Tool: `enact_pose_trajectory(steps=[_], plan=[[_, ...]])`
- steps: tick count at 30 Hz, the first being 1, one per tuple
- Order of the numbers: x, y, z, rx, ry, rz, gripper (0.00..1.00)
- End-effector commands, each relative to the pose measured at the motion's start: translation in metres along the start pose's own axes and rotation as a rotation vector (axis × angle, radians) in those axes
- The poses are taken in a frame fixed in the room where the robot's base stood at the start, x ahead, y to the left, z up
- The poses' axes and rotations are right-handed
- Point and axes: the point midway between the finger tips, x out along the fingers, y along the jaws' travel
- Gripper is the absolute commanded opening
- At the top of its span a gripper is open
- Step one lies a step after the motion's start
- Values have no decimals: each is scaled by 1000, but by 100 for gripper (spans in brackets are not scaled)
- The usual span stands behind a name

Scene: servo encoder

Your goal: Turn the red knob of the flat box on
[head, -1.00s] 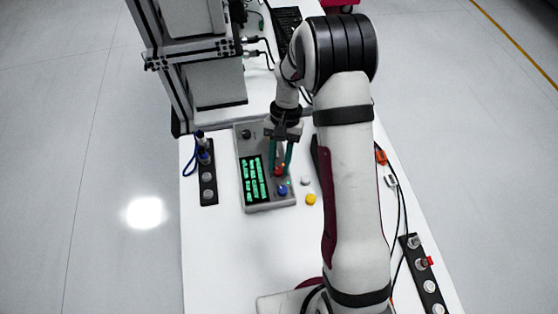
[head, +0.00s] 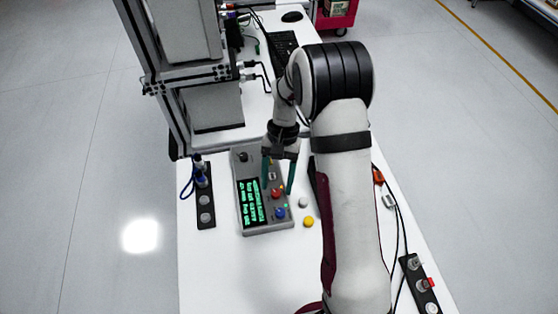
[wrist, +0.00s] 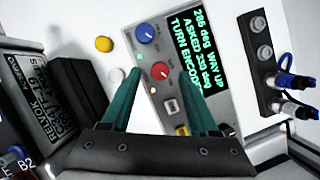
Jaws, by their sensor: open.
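The flat grey box (head: 250,228) lies on the white table, with a green-lit screen (head: 252,202). Its red knob (head: 276,193) sits right of the screen, above a blue knob (head: 281,213). In the wrist view the red knob (wrist: 160,71) lies between and beyond the green fingers, with the blue knob (wrist: 145,34) past it. The screen there (wrist: 197,50) reads "286 deg way up", "asked 239 deg" and "turn encoder". My gripper (head: 278,188) is open above the box, its fingers spread either side of the red knob; no contact shows.
A dark strip with sockets and blue plugs (head: 205,200) lies left of the box. A white button (head: 303,202) and a yellow button (head: 309,222) sit to its right. A black block (wrist: 80,90) stands beside the box in the wrist view. Cables run along the right edge.

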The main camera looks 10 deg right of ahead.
Motion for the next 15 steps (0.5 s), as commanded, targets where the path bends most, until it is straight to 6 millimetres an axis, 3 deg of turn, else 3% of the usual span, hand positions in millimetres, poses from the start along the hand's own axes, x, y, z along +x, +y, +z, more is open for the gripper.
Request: enact_pose_trajectory(steps=[9,15], plan=[[-94,0,-1,1,8,-2,61],[-136,0,-1,-1,5,0,61]])
